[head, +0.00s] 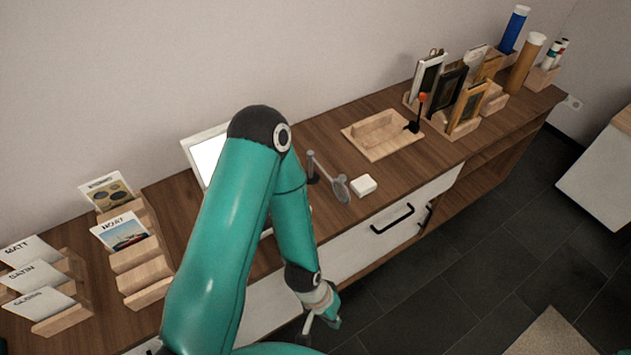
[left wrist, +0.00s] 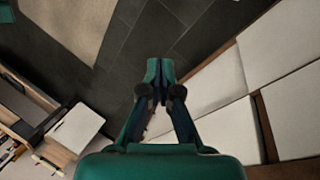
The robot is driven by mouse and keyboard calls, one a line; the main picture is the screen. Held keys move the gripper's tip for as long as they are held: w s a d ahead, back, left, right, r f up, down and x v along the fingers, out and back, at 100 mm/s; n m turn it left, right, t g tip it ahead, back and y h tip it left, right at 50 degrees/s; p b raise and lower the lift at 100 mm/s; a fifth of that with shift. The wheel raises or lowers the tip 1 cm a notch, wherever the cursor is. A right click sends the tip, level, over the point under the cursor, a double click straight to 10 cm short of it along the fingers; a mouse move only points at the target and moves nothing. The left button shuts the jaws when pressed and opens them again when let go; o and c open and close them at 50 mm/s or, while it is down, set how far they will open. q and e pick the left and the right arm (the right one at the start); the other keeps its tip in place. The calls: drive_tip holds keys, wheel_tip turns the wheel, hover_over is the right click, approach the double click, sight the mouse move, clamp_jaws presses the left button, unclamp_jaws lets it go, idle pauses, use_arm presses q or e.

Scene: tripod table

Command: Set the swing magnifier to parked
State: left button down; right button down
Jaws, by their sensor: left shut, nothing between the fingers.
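The swing magnifier (head: 328,178) stands on the wooden sideboard in the head view, right of my raised left arm. It has a short grey post and an arm that reaches toward the front edge, with a round grey lens at its end. The lens is beside a small white block (head: 363,185), which it does not cover. My left gripper (head: 323,322) hangs low in front of the sideboard, well apart from the magnifier. In the left wrist view its fingers (left wrist: 160,78) are together and empty over the dark floor. My right gripper is in neither view.
The sideboard top (head: 295,130) is open behind the magnifier. A wooden tray (head: 380,150) lies to its right, beside a small lever with an orange tip (head: 422,98). Framed pictures fill racks farther right; card racks stand at left. My arm hides part of a white panel (head: 207,155).

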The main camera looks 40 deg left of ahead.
use_arm(q)
drive_tip(key=w+a+f+n+g+b, duration=0.1)
drive_tip(key=w+a+n+b, duration=0.2)
drive_tip(key=a, duration=0.6)
drive_tip(key=w+a+r+n+t+h+b, duration=0.1)
drive_tip(key=w+a+r+t+h+b, duration=0.1)
drive_tip(key=a+r, duration=0.1)
drive_tip(key=w+a+r+n+t+h+b, duration=0.1)
drive_tip(key=w+a+r+n+h+b, duration=0.1)
drive_tip(key=a+r, duration=0.2)
drive_tip(key=w+a+r+n+t+h+b, duration=0.1)
drive_tip(key=w+a+r+t+b, duration=0.1)
drive_tip(key=a, duration=0.3)
drive_tip(key=shift+w+r+t+h, duration=0.2)
drive_tip(key=shift+r+t+h, duration=0.15)
drive_tip(key=shift+r, duration=0.4)
drive_tip(key=w+a+r+t+h+b, duration=0.1)
drive_tip(key=a+r+t+b, duration=0.1)
drive_tip(key=a+r+t, duration=0.75)
drive_tip(key=w+d+g+p, duration=0.4)
drive_tip(key=w+d, duration=0.5)
drive_tip(key=d, duration=0.2)
drive_tip(key=shift+w+f, duration=0.2)
drive_tip(key=shift+w, duration=0.1)
